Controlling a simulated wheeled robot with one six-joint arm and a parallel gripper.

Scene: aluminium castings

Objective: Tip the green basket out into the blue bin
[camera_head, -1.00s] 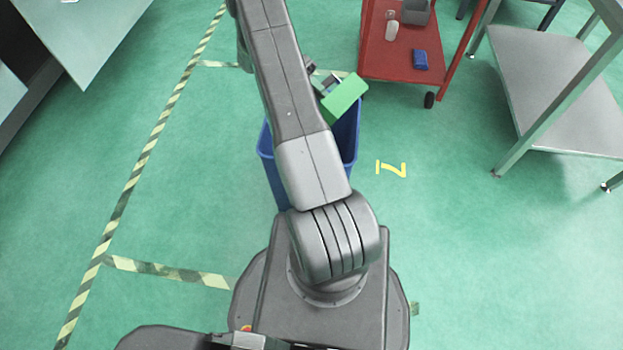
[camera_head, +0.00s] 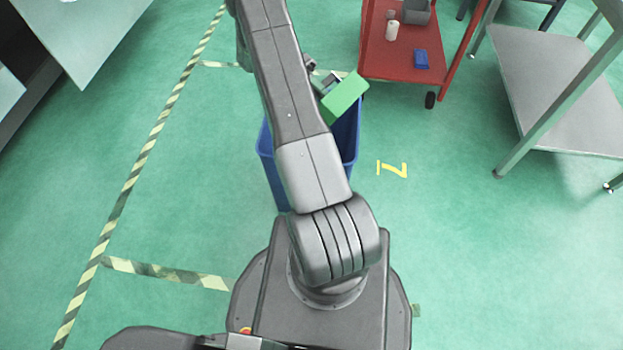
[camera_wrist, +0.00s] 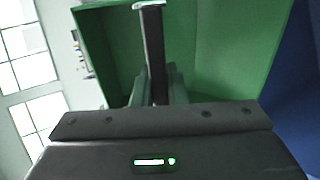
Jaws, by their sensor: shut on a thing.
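The green basket (camera_head: 345,97) is held tilted above the far right part of the blue bin (camera_head: 351,142) in the head view. My gripper (camera_head: 331,82) is partly hidden behind my arm there. In the wrist view my gripper (camera_wrist: 153,58) is shut on a wall of the basket (camera_wrist: 225,50), whose green panels fill the middle and right. The blue of the bin shows at the right edge (camera_wrist: 295,85). My arm covers much of the bin in the head view, and its inside is mostly hidden. I cannot tell whether anything is in the basket.
A red cart (camera_head: 393,58) with a blue box (camera_head: 421,59), a white bottle (camera_head: 392,30) and a grey container (camera_head: 416,11) stands close behind and right of the bin. A grey metal table (camera_head: 560,90) is at the right. Green floor right of the bin is clear.

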